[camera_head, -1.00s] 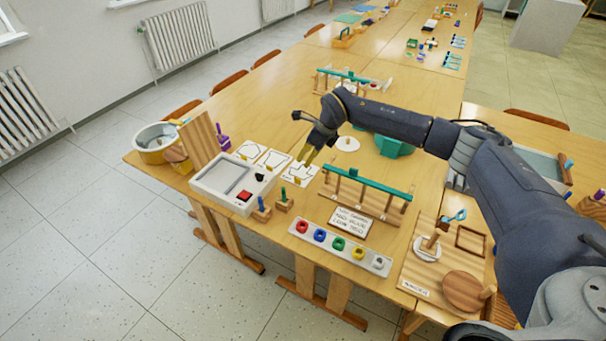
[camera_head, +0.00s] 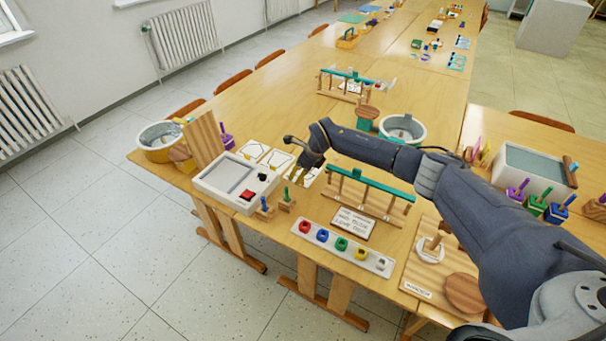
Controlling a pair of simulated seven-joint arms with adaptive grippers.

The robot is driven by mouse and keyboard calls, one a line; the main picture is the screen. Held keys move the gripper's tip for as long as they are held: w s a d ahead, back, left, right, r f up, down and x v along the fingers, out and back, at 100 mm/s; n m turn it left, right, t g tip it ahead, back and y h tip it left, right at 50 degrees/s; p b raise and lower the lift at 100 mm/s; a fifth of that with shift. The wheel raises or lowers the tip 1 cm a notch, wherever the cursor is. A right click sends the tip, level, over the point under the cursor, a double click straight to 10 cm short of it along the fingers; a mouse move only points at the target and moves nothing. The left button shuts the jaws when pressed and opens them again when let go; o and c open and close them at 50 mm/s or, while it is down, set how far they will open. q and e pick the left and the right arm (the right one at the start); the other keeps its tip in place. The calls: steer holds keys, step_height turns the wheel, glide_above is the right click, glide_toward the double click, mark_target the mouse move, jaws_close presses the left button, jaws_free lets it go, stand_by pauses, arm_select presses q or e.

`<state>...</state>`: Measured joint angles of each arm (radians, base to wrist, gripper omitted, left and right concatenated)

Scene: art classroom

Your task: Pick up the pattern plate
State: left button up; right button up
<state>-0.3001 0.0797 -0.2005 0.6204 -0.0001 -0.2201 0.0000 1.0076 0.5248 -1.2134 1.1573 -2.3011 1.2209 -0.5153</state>
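Several flat white pattern plates with dark outlines lie in a row behind the grey-white box; the left plate (camera_head: 252,149) and the middle plate (camera_head: 276,158) show clearly. A third plate (camera_head: 313,177) is largely covered by my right gripper (camera_head: 298,168). That gripper comes in from the right and points down at this plate, close to it. Its fingertips are small and dark here, so I cannot tell whether they are open or touch the plate. My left gripper is not in view.
The grey-white box (camera_head: 222,189) with a red button stands left of the gripper. A wooden rack with a teal bar (camera_head: 370,181) stands close on the right. A white strip with coloured rings (camera_head: 341,251) lies in front. A metal pot (camera_head: 402,130) stands behind my arm.

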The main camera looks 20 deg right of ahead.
steer(key=shift+x, duration=1.25)
steer(key=shift+o, duration=0.2)
jaws_close()
